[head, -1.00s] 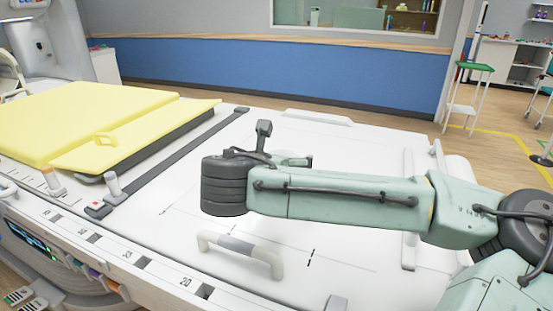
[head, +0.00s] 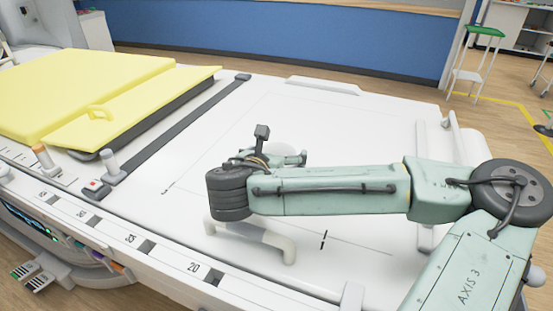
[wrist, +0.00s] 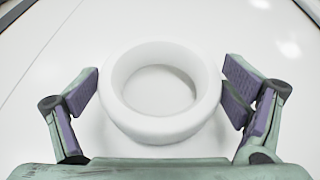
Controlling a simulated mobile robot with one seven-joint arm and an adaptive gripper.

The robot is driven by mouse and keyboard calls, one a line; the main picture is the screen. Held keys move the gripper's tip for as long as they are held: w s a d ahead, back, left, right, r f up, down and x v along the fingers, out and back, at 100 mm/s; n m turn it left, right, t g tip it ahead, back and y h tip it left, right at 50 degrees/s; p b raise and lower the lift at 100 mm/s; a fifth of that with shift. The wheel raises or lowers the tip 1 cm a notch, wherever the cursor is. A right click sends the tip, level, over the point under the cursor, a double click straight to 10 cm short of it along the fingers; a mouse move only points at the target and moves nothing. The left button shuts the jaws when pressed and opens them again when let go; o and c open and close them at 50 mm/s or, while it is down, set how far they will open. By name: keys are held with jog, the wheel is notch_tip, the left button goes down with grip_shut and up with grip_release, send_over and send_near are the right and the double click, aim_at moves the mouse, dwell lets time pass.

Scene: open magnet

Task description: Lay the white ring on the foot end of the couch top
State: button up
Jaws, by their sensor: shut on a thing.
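The white ring (wrist: 160,128) is a thick, smooth band in the wrist view, with white surface showing through its hole. My gripper (wrist: 161,88) has its purple-padded fingers on the left and right sides of the ring and is shut on it. In the head view my gripper (head: 288,157) is mostly hidden behind my wrist and forearm, over the white couch top (head: 345,115). The ring cannot be made out there. How high the ring is above the couch top is hard to tell.
A white handle (head: 268,243) stands on the couch top just below my wrist in the head view. A yellow pad (head: 85,85) covers the left part, past a dark strip (head: 185,125). A raised white rail (head: 425,160) stands at right. The middle is clear.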

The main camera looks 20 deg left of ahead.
jog(key=shift+f, duration=0.8)
jog(key=shift+f, duration=0.25)
jog(key=o, duration=1)
jog(key=shift+o, duration=0.2)
jog(key=shift+r, duration=0.1)
